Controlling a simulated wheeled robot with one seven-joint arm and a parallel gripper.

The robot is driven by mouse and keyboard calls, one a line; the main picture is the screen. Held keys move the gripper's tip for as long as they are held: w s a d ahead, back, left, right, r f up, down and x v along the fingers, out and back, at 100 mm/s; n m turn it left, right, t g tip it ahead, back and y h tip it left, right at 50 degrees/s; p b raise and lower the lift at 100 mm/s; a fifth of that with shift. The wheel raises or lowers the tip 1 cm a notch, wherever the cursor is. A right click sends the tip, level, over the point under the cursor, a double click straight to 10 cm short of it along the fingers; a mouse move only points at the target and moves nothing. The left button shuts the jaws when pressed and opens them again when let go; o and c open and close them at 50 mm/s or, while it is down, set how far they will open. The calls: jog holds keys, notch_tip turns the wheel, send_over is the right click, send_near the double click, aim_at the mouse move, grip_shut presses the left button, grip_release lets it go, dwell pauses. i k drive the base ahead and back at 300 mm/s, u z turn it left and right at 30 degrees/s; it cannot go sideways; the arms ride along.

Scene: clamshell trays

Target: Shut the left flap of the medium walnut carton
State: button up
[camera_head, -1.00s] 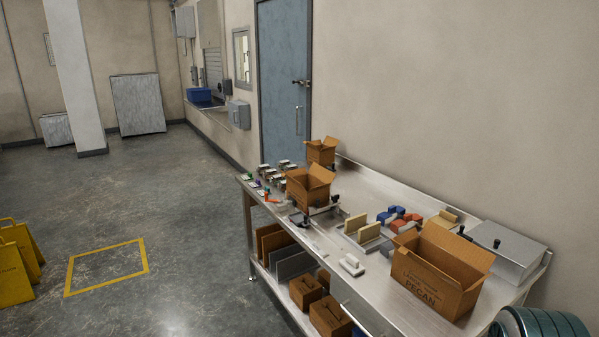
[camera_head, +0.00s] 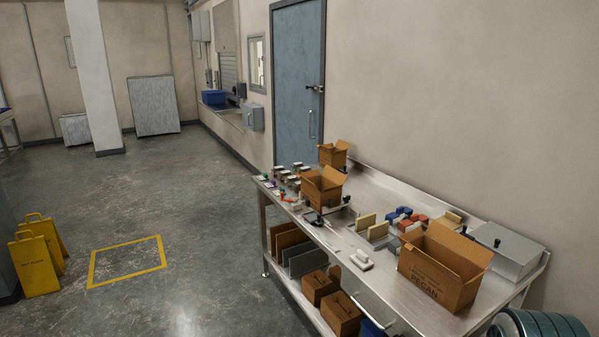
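Three brown open cartons stand on a steel table. The middle-sized carton (camera_head: 321,190) is near the far end of the table, with its flaps standing up and out; its print is too small to read, so I cannot confirm that it is the walnut one. A smaller carton (camera_head: 333,154) stands behind it, also with raised flaps. The largest carton (camera_head: 437,282), printed PECAN, stands open at the near end. My gripper is not in view.
The steel table (camera_head: 385,290) also holds tan blocks (camera_head: 378,231), a white-handled tool (camera_head: 362,260), blue and red items (camera_head: 403,215) and a grey metal box (camera_head: 508,250). Yellow floor signs (camera_head: 36,264) stand at left. The floor between is clear.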

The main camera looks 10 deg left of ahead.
aim_at(316, 172)
jog(key=u, duration=0.75)
jog(key=i, duration=0.85)
jog(key=u, duration=0.95)
jog(key=i, duration=1.35)
jog(key=z, duration=0.95)
jog(key=i, duration=0.85)
jog(key=z, duration=0.8)
